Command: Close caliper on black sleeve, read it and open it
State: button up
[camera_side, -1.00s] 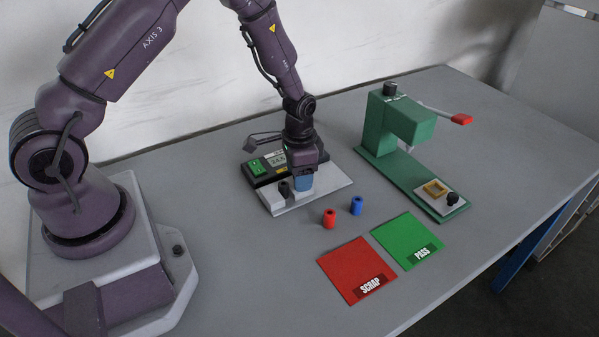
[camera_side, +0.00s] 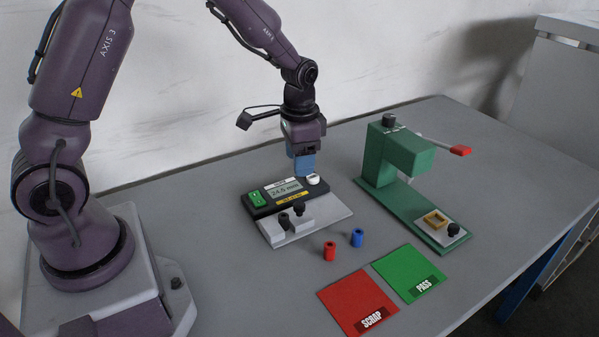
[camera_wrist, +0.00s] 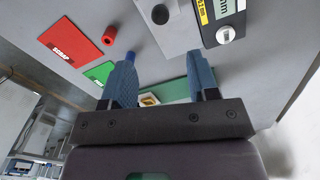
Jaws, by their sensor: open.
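The caliper (camera_side: 335,222) lies on the bench with its display reading about 24.6 mm. Two black upright pieces stand at its light jaw blocks, a front one (camera_side: 284,221) and a rear one (camera_side: 299,210). I cannot tell which is the black sleeve or whether the jaws touch it. My gripper (camera_side: 303,174) is just above the back of the caliper, near its round white button (camera_side: 313,179). In the wrist view the blue fingers (camera_wrist: 162,66) are apart and empty, and the button (camera_wrist: 225,34) shows beyond them.
A red sleeve (camera_side: 329,251) and a blue sleeve (camera_side: 357,238) stand in front of the caliper. Beyond them lie the red SCRAP mat (camera_side: 350,295) and green PASS mat (camera_side: 405,268). A green press (camera_side: 400,155) stands to the right.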

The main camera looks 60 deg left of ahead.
jog(key=shift+r, duration=0.2)
jog(key=s+d+r+n+t, duration=0.1)
jog(key=s+d+r+t, duration=0.1)
jog(key=s+r, duration=0.7)
jog(key=s+d+r+n+t, duration=0.2)
jog(key=s+d+r+t, duration=0.1)
jog(key=s+r, duration=0.7)
jog(key=shift+d+t, duration=0.3)
jog(key=shift+d, duration=0.2)
dwell(1.4)
